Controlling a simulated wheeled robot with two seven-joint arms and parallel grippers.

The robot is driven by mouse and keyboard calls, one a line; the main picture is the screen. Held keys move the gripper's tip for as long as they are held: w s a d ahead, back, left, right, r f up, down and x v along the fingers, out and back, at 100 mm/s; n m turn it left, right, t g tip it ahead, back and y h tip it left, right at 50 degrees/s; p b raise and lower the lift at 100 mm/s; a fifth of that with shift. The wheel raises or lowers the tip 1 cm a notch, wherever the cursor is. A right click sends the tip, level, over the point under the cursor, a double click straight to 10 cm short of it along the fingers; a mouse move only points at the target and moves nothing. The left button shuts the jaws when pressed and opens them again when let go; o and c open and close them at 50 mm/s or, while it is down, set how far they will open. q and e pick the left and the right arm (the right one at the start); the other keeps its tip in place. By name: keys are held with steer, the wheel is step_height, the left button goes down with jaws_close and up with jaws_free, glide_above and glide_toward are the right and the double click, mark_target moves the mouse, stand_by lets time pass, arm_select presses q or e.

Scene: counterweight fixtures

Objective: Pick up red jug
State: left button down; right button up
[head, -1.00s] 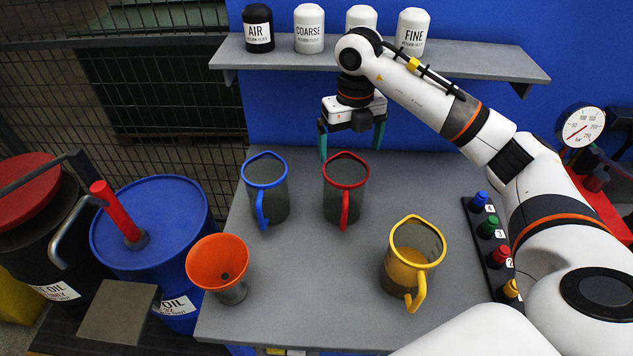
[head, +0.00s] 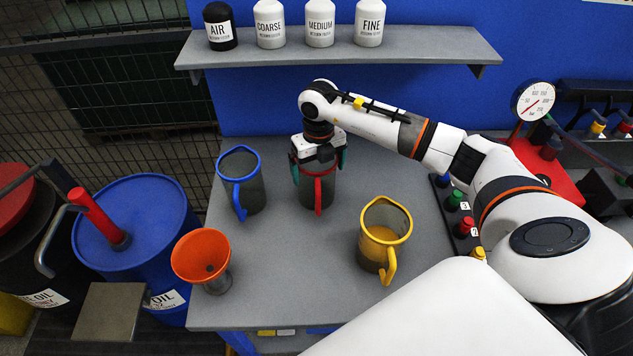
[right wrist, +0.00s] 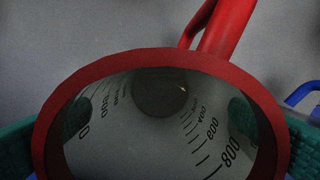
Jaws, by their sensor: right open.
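The red jug (head: 318,192) stands upright on the grey table, a grey cup with a red rim and handle. In the right wrist view its red rim (right wrist: 165,62) fills the lower part, and I look down into its empty, marked inside. My right gripper (head: 318,168) is over the jug from above. Its teal fingers are open on either side of the jug's upper wall, also seen at both edges of the wrist view. I cannot tell whether they touch it. My left gripper is not in view.
The blue jug (head: 240,180) stands close to the left. The yellow jug (head: 385,238) stands front right, and an orange funnel (head: 202,258) front left. A shelf (head: 430,44) with several bottles is behind; coloured knobs (head: 455,200) line the right.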

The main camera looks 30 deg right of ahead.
steer(key=shift+c, duration=1.2)
steer(key=c, duration=1)
steer(key=shift+o, duration=0.2)
steer(key=shift+r, duration=0.1)
